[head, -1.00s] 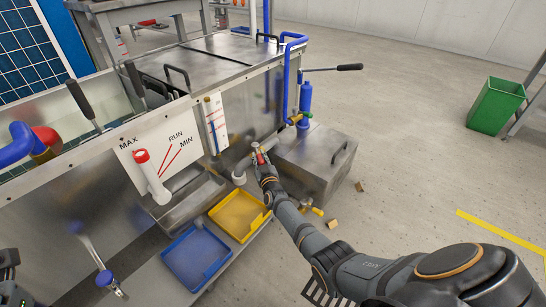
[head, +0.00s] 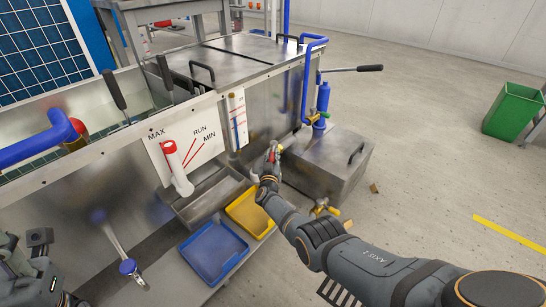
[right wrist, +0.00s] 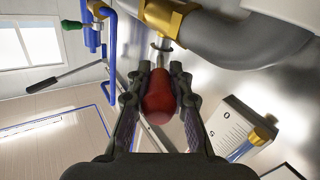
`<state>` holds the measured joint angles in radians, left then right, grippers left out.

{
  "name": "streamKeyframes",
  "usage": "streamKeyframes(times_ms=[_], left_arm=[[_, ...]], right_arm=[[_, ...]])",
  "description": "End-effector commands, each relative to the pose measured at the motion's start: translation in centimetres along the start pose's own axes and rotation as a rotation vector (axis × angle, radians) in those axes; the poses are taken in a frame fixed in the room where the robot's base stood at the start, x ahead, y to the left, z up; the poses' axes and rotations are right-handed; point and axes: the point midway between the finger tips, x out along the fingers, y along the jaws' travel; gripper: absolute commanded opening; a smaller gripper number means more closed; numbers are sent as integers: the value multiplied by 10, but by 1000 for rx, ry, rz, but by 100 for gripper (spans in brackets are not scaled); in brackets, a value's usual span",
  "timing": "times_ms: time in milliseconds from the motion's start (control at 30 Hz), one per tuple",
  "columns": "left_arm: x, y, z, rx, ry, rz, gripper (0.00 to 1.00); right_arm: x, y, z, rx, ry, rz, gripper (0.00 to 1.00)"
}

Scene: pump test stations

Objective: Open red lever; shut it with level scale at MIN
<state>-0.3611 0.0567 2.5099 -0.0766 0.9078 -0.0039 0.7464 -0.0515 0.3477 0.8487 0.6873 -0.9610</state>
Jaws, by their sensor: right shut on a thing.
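My right gripper (head: 272,157) is beside the steel tank's lower front, next to the grey pipe. In the right wrist view it (right wrist: 158,100) is shut around the red lever (right wrist: 160,95), whose thin metal stem runs up to a brass fitting (right wrist: 168,22) on the pipe. The level scale (head: 238,118) is a white plate with a blue column on the tank wall; its marks are too small to read. A white plate (head: 208,148) reads MAX, RUN and MIN with red lines, and a red-topped white tube stands before it. My left gripper (head: 40,262) is partly in view at lower left.
A blue tray (head: 212,254) and a yellow tray (head: 246,216) sit on a low shelf below the tank. A steel box (head: 330,160) stands right of my gripper. A green bin (head: 512,110) is at far right.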

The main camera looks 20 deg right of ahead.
Motion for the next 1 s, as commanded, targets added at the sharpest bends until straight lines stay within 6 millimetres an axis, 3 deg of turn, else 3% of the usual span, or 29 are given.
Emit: streamKeyframes(times_ms=[200,233,367,767,1000], left_arm=[[0,0,0,0,0,1,36],[0,0,0,0,0,1,36],[0,0,0,-1,1,3,36],[0,1,0,-1,2,4,36],[0,0,0,-1,2,3,36]], right_arm=[[-2,-2,2,0,-4,-3,0],[-2,-2,2,0,-4,-4,24],[-1,-1,2,1,-3,-3,42],[-3,-1,1,2,-1,-1,43],[-21,-1,2,2,-1,-1,43]])
